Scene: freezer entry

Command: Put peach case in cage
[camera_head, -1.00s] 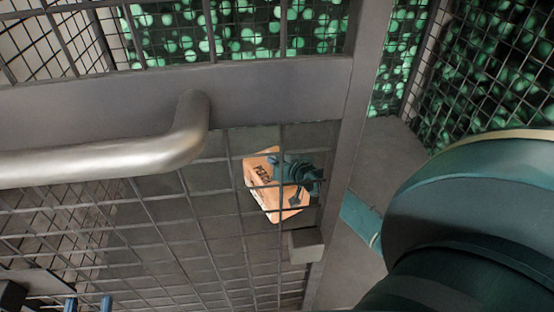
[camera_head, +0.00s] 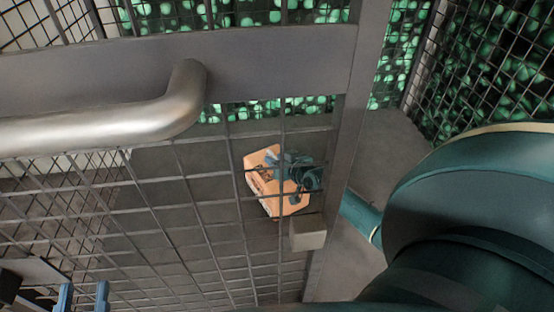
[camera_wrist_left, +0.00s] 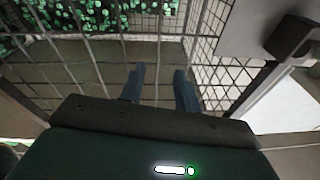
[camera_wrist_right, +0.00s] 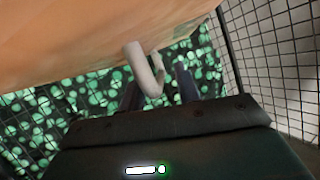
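The peach case (camera_head: 266,182) shows through the cage door's mesh in the head view, with dark lettering on its side. My right gripper (camera_head: 300,172) is at the case, partly hidden by it and the mesh. In the right wrist view the case (camera_wrist_right: 90,35) fills the top, and its pale handle (camera_wrist_right: 148,68) lies between the fingers of my right gripper (camera_wrist_right: 158,88). The case stays with this gripper. My left gripper (camera_head: 84,296) is at the lower left; in the left wrist view its fingers (camera_wrist_left: 158,85) are apart with nothing between them. The cage (camera_head: 352,95) has a grey frame.
A thick metal handle bar (camera_head: 110,128) crosses the door at the left. A small grey block (camera_head: 307,231) sits on the frame below the case. My right arm fills the lower right. Wire mesh walls (camera_head: 490,70) stand around, and grey floor shows beyond the door.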

